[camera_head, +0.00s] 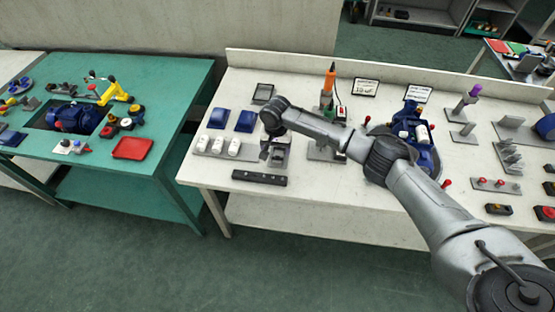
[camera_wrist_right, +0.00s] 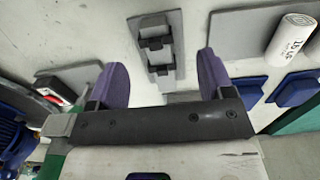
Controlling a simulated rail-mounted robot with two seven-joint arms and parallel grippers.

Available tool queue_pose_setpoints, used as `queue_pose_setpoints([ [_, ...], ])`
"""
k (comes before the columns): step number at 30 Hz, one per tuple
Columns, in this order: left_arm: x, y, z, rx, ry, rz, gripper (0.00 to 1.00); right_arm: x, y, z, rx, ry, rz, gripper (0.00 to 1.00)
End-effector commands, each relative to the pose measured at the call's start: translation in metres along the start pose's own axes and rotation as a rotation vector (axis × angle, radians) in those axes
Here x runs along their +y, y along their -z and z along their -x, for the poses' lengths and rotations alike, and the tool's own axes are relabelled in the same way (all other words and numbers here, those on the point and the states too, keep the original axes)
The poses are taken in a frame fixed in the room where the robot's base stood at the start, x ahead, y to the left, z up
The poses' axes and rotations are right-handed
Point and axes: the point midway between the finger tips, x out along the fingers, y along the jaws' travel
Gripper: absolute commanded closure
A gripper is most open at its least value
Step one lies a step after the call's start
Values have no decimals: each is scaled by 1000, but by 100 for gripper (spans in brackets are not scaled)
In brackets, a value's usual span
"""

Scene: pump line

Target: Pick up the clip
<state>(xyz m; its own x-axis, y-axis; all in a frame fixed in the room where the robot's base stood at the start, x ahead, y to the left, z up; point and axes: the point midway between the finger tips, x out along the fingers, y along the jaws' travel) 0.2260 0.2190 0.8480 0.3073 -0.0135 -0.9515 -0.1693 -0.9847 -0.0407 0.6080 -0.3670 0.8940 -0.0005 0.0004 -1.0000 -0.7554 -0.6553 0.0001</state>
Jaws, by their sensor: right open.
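Two small black clip-like parts sit on a narrow grey holder on the white table. In the right wrist view the nearer clip (camera_wrist_right: 157,58) and the farther clip (camera_wrist_right: 153,31) lie between and beyond the two purple fingers. My right gripper (camera_wrist_right: 162,62) is open, with nothing held between its fingers. In the head view my right gripper (camera_head: 266,154) hangs just left of the grey holder (camera_head: 280,157) and partly covers it. I cannot tell how far above the clips the fingertips are. My left gripper is not in view.
White cylinders (camera_head: 218,145) stand left of my gripper, with blue blocks (camera_head: 246,121) behind them. A black bar (camera_head: 259,177) lies in front. A blue pump (camera_head: 425,153) and an orange-handled tool (camera_head: 330,80) are to the right. A green table (camera_head: 175,90) stands at left.

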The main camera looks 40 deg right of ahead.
Motion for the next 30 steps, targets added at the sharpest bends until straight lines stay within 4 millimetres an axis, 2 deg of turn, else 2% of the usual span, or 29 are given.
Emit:
queue_pose_setpoints([
  [12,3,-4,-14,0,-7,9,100,5,-2,-46,-1,-2,0,26],
  [23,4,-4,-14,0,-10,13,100,5,-2,-52,0,0,1,26],
  [30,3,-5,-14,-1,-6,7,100,5,-2,-52,0,0,1,48],
])
